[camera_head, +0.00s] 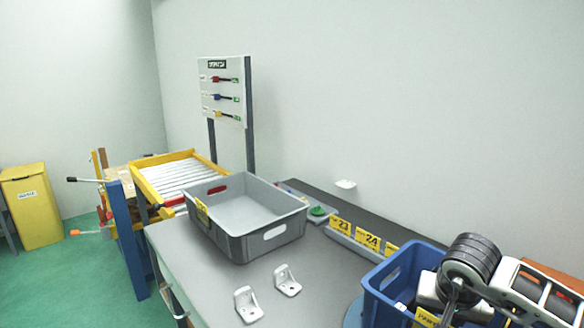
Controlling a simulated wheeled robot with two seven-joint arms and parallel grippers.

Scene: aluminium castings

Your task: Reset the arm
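My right arm comes in from the right edge, and its gripper (450,302) points down at the blue crate (397,268). The fingertips are small and dark there, so I cannot tell if they are open, shut or holding something. Two pale metal castings (248,305) (287,281), shaped like angled brackets, stand apart on the grey table (203,283) in front of the grey crate (233,243). The grey crate looks empty. The inside of the blue crate is mostly hidden by its wall and my arm. My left gripper is out of view.
Yellow number cards (341,227) stand along a grey strip behind the blue crate. A yellow-framed roller conveyor (180,177) and a sign board (222,92) are behind the table. A yellow bin (32,208) is far left. The table around the castings is clear.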

